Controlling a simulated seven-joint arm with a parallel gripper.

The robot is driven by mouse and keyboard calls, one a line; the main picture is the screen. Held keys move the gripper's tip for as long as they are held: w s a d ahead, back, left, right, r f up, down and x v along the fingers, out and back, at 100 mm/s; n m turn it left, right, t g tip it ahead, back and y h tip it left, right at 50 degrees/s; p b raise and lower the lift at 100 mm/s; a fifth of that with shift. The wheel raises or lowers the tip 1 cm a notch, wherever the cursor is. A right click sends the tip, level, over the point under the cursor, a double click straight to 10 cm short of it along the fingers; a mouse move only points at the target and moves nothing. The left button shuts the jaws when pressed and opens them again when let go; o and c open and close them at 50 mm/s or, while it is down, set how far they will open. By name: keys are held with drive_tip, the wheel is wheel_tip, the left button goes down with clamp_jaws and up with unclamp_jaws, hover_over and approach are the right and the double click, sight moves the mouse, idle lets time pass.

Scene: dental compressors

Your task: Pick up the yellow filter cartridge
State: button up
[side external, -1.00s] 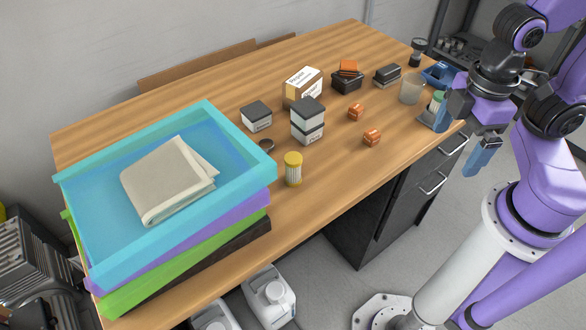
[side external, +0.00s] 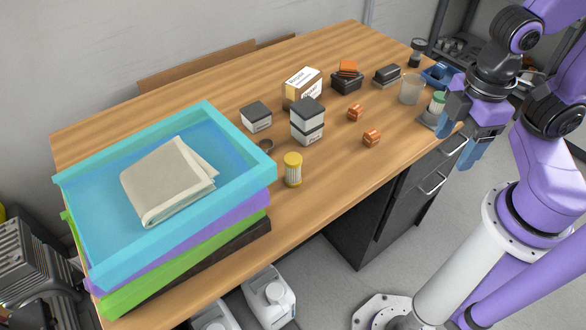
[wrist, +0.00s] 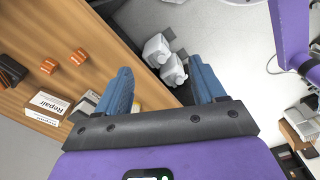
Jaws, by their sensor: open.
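The yellow filter cartridge (side external: 293,169) stands upright on the wooden table near its front edge, just right of the stacked trays. It has a yellow cap and base with a pale ribbed middle. My gripper (side external: 466,152) is at the far right of the side view, past the table's front right edge and well away from the cartridge. Its blue fingers are apart with nothing between them. In the wrist view my gripper (wrist: 165,82) is open over the table edge and the floor. The cartridge is mostly hidden there behind the left finger.
Stacked trays with a folded cloth (side external: 170,180) in the top cyan tray (side external: 92,240) fill the table's left. Dark-lidded boxes (side external: 307,121) stand behind the cartridge. Copper fittings (side external: 371,138) and a carton (side external: 302,87) lie toward the right.

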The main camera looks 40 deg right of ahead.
drive_tip(key=w+a+f+n+t+h, duration=0.2)
drive_tip(key=w+f+n+h, duration=0.2)
drive_tip(key=w+n, duration=0.1)
drive_tip(key=n+t+y, duration=0.1)
drive_tip(key=n+t, duration=1)
drive_tip(key=n, duration=0.5)
approach(298, 169)
drive_tip(key=x, duration=0.8)
drive_tip(key=shift+w+d+f, duration=0.15)
drive_tip(key=shift+w+f, duration=0.05)
drive_tip(key=shift+w, duration=0.15)
drive_tip(key=shift+a+f+x, duration=0.1)
drive_tip(key=shift+a+x, duration=0.05)
drive_tip(key=shift+x, duration=1.15)
drive_tip(key=shift+a+f+x, duration=0.15)
drive_tip(key=shift+x, duration=1.2)
drive_tip(key=shift+s, duration=0.1)
drive_tip(key=c, duration=1.1)
